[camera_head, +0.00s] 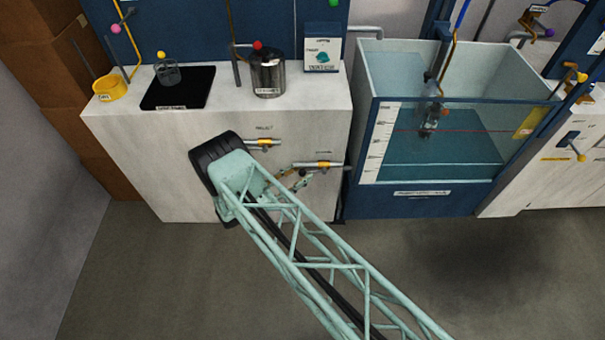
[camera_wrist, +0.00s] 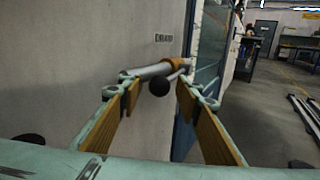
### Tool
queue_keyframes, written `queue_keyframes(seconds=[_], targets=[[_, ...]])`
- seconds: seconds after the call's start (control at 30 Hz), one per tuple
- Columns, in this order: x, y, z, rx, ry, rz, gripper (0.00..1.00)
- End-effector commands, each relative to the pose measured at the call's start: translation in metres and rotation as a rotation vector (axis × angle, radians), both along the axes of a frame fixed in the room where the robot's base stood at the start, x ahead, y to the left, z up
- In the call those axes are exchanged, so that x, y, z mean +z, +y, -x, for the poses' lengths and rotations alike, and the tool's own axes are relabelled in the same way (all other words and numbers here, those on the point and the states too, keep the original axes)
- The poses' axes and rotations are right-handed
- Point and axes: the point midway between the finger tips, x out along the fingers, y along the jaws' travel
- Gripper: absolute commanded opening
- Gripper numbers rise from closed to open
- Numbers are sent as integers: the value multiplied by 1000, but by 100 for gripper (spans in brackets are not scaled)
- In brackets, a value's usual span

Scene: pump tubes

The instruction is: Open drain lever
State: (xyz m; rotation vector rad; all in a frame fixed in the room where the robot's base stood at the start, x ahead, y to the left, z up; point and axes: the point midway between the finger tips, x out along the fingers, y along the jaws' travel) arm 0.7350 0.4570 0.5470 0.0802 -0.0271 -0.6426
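A lower pipe (camera_head: 318,165) with a yellow band sticks out of the white counter's front, under a small label that I cannot read for sure. In the wrist view, the pipe (camera_wrist: 152,71) and its yellow-orange valve part (camera_wrist: 174,66) lie just beyond my fingertips. A black ball knob (camera_wrist: 159,87) shows between the two fingers, seemingly the lever's end. My gripper (camera_wrist: 160,80) is open, with tan pads on both sides of the knob and gaps to it. In the head view my gripper (camera_head: 296,181) is just below the lower pipe; contact is unclear.
A second yellow-banded pipe (camera_head: 262,143) sits higher and left on the same counter front (camera_head: 135,165). A blue-framed water tank (camera_head: 425,198) stands close on the right. A pot (camera_head: 268,78) and black plate (camera_head: 178,88) are on top. The floor (camera_head: 480,270) in front is clear.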

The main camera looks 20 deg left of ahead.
Motion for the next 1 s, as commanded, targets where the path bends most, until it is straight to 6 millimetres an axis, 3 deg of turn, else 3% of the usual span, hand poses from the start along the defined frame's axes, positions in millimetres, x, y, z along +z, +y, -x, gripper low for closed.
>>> queue_keyframes(seconds=[0.43, 0.73, 1.0], targets=[[0, -4, -5, 0, 0, 0, 31], [1, -2, -6, 2, -1, -2, 5], [4, 1, -7, 7, 5, -25, 4]])
